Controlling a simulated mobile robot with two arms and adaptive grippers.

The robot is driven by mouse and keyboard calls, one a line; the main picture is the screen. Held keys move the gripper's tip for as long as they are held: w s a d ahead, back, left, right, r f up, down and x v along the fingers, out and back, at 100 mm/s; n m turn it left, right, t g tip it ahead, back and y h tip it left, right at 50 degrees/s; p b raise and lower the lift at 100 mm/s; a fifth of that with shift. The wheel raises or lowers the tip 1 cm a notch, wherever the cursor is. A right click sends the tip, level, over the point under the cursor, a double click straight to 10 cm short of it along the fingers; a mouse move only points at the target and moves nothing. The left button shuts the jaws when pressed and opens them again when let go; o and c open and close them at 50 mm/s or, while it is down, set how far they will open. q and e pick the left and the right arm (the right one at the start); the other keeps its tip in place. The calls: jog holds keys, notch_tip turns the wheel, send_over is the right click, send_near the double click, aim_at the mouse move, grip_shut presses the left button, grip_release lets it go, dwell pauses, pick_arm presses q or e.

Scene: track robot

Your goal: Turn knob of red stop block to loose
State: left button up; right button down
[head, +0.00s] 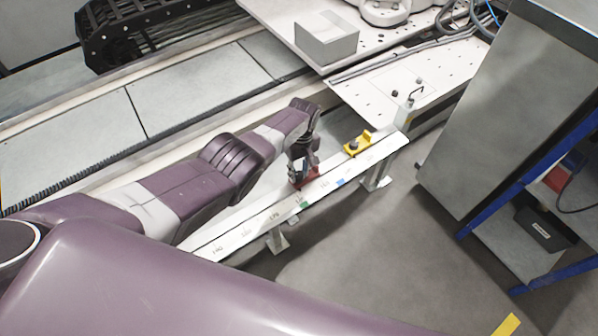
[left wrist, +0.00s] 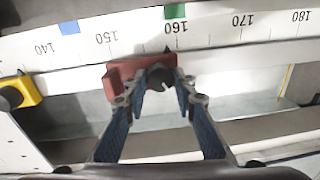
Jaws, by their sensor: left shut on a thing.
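The red stop block (head: 306,181) sits on the white ruler rail (head: 240,231). In the left wrist view the red block (left wrist: 123,72) lies against the rail's edge, its black pointer near the 160 mark, by a green patch. Its dark round knob (left wrist: 164,88) shows between the fingertips. My left gripper (head: 300,172) reaches down onto the block; in the left wrist view its fingers (left wrist: 161,80) are shut on the knob from both sides. The knob is mostly hidden in the head view. My right gripper is not in view.
A yellow stop block (head: 357,143) sits farther along the rail; it also shows in the left wrist view (left wrist: 20,91). A grey cabinet (head: 500,100) stands at right. Floor in front of the rail is clear.

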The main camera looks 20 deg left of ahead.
aim_at(301, 173)
pick_arm(q)
jog(key=shift+w, duration=0.1)
jog(key=o, duration=1.2)
jog(key=shift+c, duration=0.2)
jog(key=shift+r, duration=0.85)
notch_tip(301, 173, up, 10)
jog(key=shift+w+d+r, duration=0.15)
jog(key=shift+w+r, duration=0.05)
